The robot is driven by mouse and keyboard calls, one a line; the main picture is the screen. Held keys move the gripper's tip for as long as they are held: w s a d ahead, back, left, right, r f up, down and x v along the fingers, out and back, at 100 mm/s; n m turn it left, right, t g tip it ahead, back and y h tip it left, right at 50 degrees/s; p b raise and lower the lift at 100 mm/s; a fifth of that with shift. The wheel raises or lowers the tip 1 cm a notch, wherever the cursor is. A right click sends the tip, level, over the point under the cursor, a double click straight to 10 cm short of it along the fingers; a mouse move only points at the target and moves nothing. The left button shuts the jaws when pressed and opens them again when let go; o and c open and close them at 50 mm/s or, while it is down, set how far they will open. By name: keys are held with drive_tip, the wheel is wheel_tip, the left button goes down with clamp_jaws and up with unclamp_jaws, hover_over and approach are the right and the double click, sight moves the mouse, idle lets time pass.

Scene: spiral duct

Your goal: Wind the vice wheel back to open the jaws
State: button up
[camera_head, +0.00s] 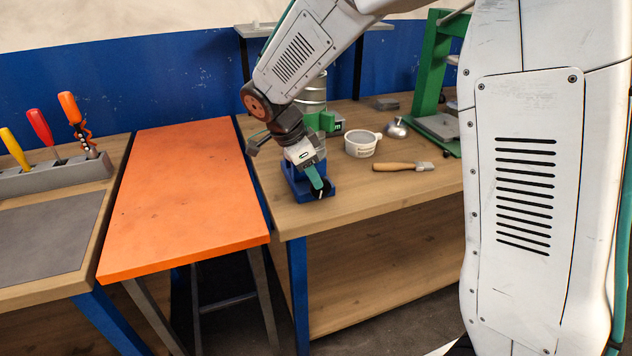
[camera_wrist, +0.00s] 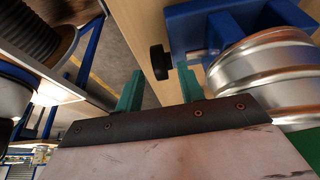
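The blue vice (camera_head: 299,187) sits near the front left corner of the right-hand wooden bench, partly hidden by my gripper. In the wrist view its blue body (camera_wrist: 190,32) is at the top, with the black round wheel (camera_wrist: 160,62) on its left side. A ribbed silver duct (camera_wrist: 262,72) is beside the blue jaws; whether they grip it is not clear. My gripper (camera_head: 318,187) points down at the vice. In the wrist view its teal fingers (camera_wrist: 160,78) are apart, with the wheel showing between and just beyond the tips. No contact is visible.
A white cup (camera_head: 361,146), a wooden-handled tool (camera_head: 402,167) and a small metal item (camera_head: 396,128) lie right of the vice. A green press (camera_head: 430,85) stands behind. An orange table (camera_head: 185,190) is at left, mostly bare, beside a tool rack (camera_head: 55,178).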

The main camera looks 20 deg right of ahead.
drive_tip(key=shift+x, duration=1.7)
drive_tip(key=shift+r, duration=0.1)
clamp_jaws()
drive_tip(key=shift+a+f+h, duration=0.25)
drive_tip(key=shift+a+h, duration=0.05)
drive_tip(key=shift+h, duration=0.8)
drive_tip(key=h, duration=0.2)
drive_tip(key=shift+f+h, duration=0.1)
drive_tip(key=shift+h, duration=0.2)
unclamp_jaws()
